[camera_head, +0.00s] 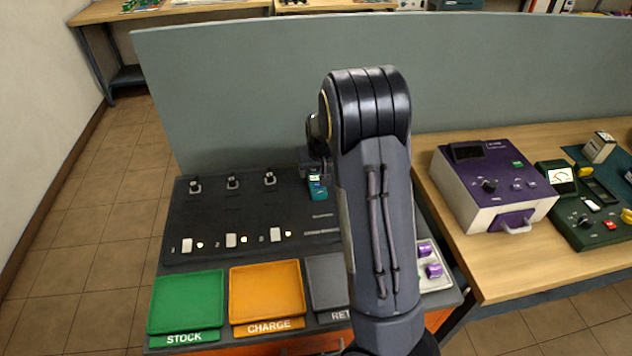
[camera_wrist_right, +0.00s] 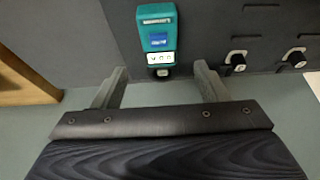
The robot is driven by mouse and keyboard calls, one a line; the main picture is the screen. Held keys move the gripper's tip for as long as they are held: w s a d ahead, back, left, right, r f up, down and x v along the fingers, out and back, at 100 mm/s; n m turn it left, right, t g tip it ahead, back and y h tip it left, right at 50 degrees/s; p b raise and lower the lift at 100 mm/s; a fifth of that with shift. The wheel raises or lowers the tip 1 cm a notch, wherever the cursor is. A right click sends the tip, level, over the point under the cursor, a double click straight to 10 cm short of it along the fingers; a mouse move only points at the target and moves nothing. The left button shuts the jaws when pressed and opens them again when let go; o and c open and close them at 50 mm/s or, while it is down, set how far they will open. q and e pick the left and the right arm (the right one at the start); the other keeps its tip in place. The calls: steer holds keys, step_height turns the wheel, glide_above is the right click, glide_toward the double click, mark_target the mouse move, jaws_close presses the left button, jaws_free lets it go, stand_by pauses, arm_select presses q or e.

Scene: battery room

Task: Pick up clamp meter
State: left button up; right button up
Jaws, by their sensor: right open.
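My right gripper (camera_wrist_right: 160,78) is open and empty, with one finger to each side. In the head view the right gripper (camera_head: 314,166) is at the meter's far end, mostly hidden behind my arm. Whether the fingers touch the meter cannot be told. My left gripper is not in view.
A green tray (camera_head: 187,302), an orange tray (camera_head: 266,290) and a grey tray (camera_head: 328,281) line the front. Several black knobs stand left of the meter, including one knob (camera_head: 270,178). A grey partition (camera_head: 230,95) rises behind. A purple-topped instrument (camera_head: 492,180) stands on the right table.

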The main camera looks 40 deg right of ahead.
mark_target(316, 180)
steer(key=p+x, duration=0.1)
steer(key=x, duration=0.5)
steer(key=shift+w+d+f+p, duration=0.1)
steer(key=shift+f+p, duration=0.25)
steer(key=shift+r, duration=0.1)
steer(key=c, duration=1.2)
